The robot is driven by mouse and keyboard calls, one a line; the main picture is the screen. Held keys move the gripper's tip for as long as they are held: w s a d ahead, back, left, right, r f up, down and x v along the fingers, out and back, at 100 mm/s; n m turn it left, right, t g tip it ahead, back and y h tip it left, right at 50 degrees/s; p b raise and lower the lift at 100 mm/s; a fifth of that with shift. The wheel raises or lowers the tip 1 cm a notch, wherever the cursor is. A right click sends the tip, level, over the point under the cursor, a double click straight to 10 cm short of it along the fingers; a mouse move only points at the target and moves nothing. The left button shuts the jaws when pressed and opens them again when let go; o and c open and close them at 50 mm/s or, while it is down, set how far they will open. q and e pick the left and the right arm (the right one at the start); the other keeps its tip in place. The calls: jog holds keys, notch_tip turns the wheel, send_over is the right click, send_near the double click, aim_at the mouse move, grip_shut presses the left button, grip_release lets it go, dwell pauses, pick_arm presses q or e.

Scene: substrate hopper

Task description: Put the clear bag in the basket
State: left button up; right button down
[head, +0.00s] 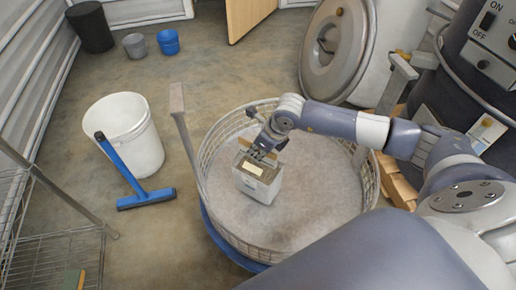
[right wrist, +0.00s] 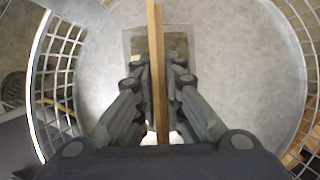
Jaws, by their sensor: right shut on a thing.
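The clear bag (head: 258,188) is a pale, boxy bag with a tan strip along its top. It is upright inside the round wire basket (head: 202,160). My right gripper (head: 263,154) reaches down into the basket from the right and is shut on the bag's top strip. In the right wrist view, the fingers (right wrist: 157,84) close on both sides of the tan strip, and the see-through bag (right wrist: 176,45) with brownish contents shows below it. I cannot tell whether the bag's bottom touches the basket floor. My left gripper is not in view.
A white bucket (head: 139,140) and a blue squeegee (head: 145,197) are left of the basket. A wire rack (head: 60,255) stands at the lower left. A large drum with a lid (head: 335,50) and a control panel (head: 490,45) are at the right. The basket floor around the bag is clear.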

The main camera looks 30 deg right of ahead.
jog(key=shift+w+f, duration=0.15)
jog(key=shift+f, duration=0.25)
jog(key=c, duration=1.7)
grip_release()
jog(key=shift+s+f, duration=0.15)
jog(key=shift+s, duration=0.05)
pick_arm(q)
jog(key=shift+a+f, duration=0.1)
pick_arm(e)
jog(key=shift+d+r, duration=0.1)
jog(key=shift+r, duration=0.4)
jog(key=p+v, duration=0.1)
jog(key=v, duration=0.2)
jog(key=shift+s+r, duration=0.1)
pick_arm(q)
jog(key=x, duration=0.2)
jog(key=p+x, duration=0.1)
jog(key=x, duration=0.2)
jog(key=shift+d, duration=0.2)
pick_arm(e)
jog(key=v, duration=0.7)
jog(key=shift+s+r, duration=0.25)
jog(key=shift+r, duration=0.1)
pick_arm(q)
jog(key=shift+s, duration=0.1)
